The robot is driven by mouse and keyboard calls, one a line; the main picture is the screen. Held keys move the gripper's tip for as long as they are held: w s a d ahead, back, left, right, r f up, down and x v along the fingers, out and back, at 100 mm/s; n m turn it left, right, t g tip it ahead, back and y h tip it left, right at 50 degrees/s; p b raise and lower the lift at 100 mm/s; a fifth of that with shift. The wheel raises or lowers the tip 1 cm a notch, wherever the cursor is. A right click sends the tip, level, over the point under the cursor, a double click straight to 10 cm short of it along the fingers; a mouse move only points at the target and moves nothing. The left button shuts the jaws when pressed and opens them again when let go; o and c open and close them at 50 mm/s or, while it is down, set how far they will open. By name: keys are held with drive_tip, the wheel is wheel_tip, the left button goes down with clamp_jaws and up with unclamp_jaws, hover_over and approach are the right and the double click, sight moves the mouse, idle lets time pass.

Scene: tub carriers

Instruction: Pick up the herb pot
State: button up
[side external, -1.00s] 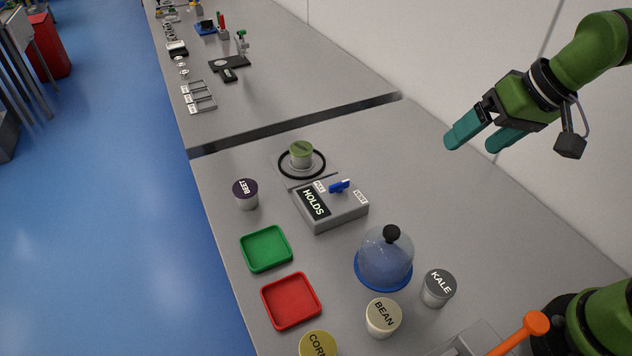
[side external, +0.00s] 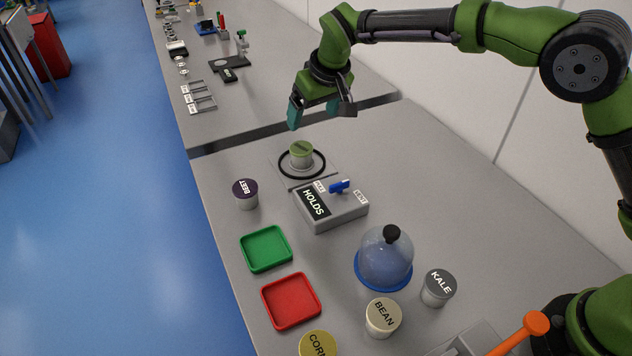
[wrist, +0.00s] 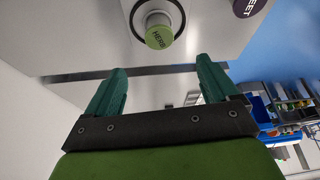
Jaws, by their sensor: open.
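The herb pot (side external: 301,155) is a small grey tub with a green lid. It stands upright inside a black ring (side external: 322,166) on a plate behind the grey HOLDS box (side external: 331,205). In the wrist view the herb pot (wrist: 159,31) shows its lid with the letters HERB, ahead of the fingertips. My gripper (side external: 307,112) has teal fingers that point down, above and beyond the pot in the side view. In the wrist view my gripper (wrist: 161,78) is open, with nothing between its fingers, apart from the pot.
The HOLDS box carries a blue lever (side external: 339,187). A BEET tub (side external: 246,195) stands left of the pot. Green (side external: 266,249) and red (side external: 291,301) trays, a clear dome (side external: 385,259), and BEAN (side external: 383,318), KALE (side external: 437,288) and corn (side external: 318,345) tubs stand nearer the camera.

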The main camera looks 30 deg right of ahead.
sight(302, 148)
drive_tip(key=x, duration=1.5)
drive_tip(key=shift+w+d, duration=0.1)
drive_tip(key=shift+d, duration=0.05)
drive_tip(key=shift+r, duration=0.1)
drive_tip(key=c, duration=1.1)
